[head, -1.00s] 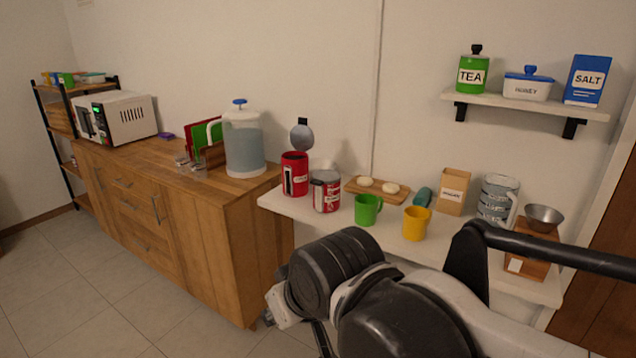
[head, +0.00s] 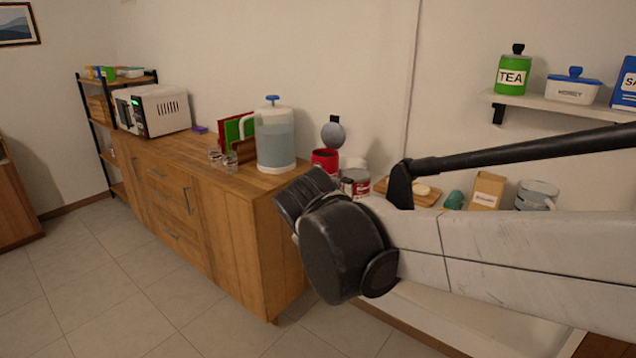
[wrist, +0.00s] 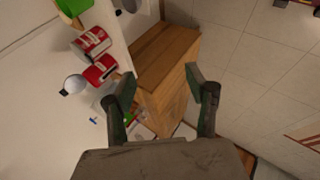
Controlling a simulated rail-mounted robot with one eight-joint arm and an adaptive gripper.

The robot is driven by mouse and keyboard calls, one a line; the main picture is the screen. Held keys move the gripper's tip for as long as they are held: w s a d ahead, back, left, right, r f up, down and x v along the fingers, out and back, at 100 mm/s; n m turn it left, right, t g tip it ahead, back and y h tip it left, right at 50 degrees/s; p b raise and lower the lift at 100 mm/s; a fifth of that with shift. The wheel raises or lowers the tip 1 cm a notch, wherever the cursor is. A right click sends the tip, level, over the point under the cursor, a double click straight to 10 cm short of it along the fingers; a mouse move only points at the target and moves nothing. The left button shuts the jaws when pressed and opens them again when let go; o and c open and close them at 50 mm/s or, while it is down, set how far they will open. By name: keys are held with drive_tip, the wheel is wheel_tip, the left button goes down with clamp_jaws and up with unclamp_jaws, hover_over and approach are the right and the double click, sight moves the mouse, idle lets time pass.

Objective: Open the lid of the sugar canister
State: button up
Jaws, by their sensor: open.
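Two red canisters stand at the left end of the white shelf; I cannot read which one is sugar. The left canister (head: 325,158) has its round grey lid (head: 333,132) raised upright behind it. The other canister (head: 358,182) is partly hidden by my arm. In the wrist view, the canister with the raised lid (wrist: 100,70) and the other red canister (wrist: 92,42) lie left of my gripper. My gripper (wrist: 160,80) is open and empty, with its fingers wide apart and away from both canisters. In the head view its fingers do not show.
A wooden cabinet (head: 230,215) stands left of the shelf, with a water dispenser (head: 275,140) and a microwave (head: 155,110) on it. A wooden board (head: 425,200) and a box (head: 487,190) stand farther right. The tiled floor (head: 130,300) in front is clear.

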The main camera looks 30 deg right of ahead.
drive_tip(key=w+d+n+h, duration=0.6)
drive_tip(key=w+d+n, duration=0.3)
drive_tip(key=w, duration=0.6)
drive_tip(key=n+h+b, duration=0.1)
drive_tip(key=n+h, duration=0.5)
drive_tip(key=n, duration=0.1)
approach(344, 182)
drive_tip(key=x, duration=1.1)
drive_tip(key=shift+d+b, duration=0.15)
drive_tip(key=shift+b, duration=0.25)
clamp_jaws()
